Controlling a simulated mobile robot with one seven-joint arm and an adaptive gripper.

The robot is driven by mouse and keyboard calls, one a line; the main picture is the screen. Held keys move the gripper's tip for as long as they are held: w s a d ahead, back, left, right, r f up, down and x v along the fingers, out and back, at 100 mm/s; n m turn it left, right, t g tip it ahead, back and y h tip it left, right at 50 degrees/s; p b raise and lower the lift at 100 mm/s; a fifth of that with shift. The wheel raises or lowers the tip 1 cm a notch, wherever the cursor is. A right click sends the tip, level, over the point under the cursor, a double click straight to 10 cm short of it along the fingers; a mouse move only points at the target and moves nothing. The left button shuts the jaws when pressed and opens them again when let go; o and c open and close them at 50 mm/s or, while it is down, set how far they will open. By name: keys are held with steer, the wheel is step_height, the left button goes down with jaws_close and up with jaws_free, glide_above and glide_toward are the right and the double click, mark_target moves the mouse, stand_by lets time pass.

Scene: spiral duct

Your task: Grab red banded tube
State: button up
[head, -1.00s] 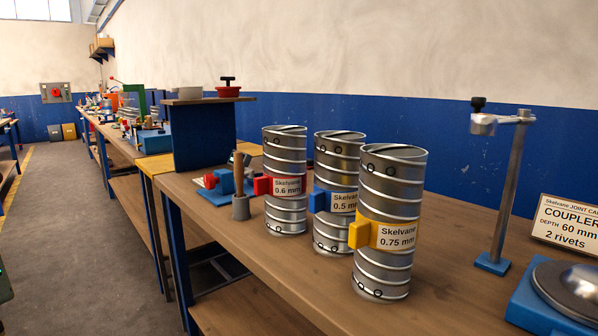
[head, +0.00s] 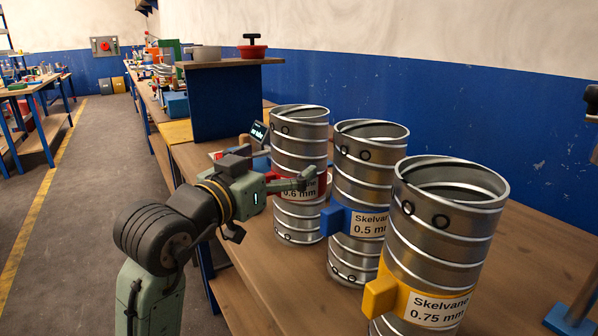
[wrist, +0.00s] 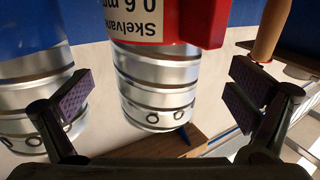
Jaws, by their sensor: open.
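The red banded tube (head: 298,130) is a ribbed metal cylinder with a red band and tab and a 0.6 mm label. It stands upright on the bench, farthest of three tubes. My gripper (head: 275,207) is open at its left side, one finger overlapping the band in the head view. In the wrist view the tube (wrist: 157,98) shows between the open fingers, with a gap on both sides. Its red tab (wrist: 204,22) is at the top, and the tube's upper part is cut off. I cannot tell that either finger touches it.
The blue banded tube (head: 372,170) stands close to its right, then the yellow banded tube (head: 445,235). Another metal tube (wrist: 30,98) is by the left finger in the wrist view; a wooden handle (wrist: 271,30) is by the right. A raised blue stand (head: 222,105) is behind.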

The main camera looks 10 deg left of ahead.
steer(key=x, duration=0.2)
steer(key=p+x, duration=0.1)
steer(key=x, duration=0.1)
steer(key=p+x, duration=0.1)
steer(key=x, duration=0.1)
steer(key=shift+d+r, duration=0.25)
steer(key=shift+w, duration=0.3)
steer(key=c, duration=1.8)
